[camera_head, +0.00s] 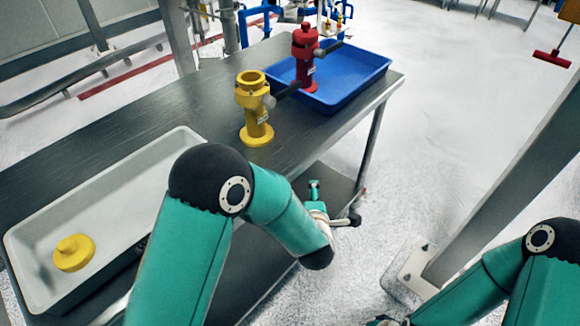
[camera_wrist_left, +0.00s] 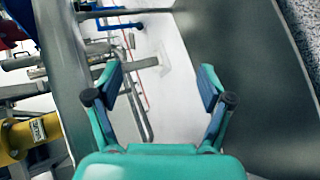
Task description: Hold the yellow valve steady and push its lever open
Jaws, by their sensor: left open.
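The yellow valve (camera_head: 256,112) stands upright on the dark metal table, its round flange down. Its dark lever (camera_head: 284,91) sticks out sideways to the right, toward the blue tray. The yellow valve also shows at the lower left edge of the left wrist view (camera_wrist_left: 22,137), partly cut off. My left gripper (camera_wrist_left: 160,82) is open, with nothing between its fingers.
A red valve (camera_head: 304,62) with a dark lever stands at the blue tray (camera_head: 362,72). A white tray (camera_head: 150,150) holding a yellow lid-like part (camera_head: 73,253) lies at the table's left. A metal post (camera_head: 510,175) rises at right. Bare tabletop (camera_head: 120,120) lies left of the yellow valve.

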